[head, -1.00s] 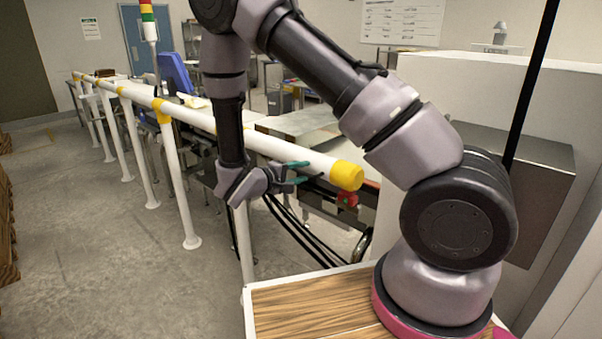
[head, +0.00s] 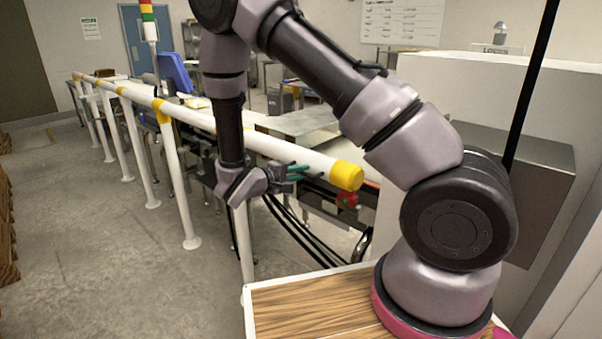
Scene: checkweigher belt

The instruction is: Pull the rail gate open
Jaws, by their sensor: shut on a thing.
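A long white rail (head: 215,124) with yellow bands runs from the far left to a yellow end cap (head: 346,175) near the middle of the head view. It stands on white posts. I cannot clearly tell which stretch is the rail gate. My gripper (head: 296,173), with teal fingertips, is at the near end of the rail, just left of the yellow cap. Its fingers are close together and shut on a part of the gate there. The gripped part itself is hidden or too small to make out.
A red knob (head: 347,199) sits just below the yellow cap. Belt machinery and black cables lie behind and under the rail. A white cabinet (head: 450,85) stands at the right. The grey floor (head: 90,230) left of the rail is clear, with wooden pallets at the left edge.

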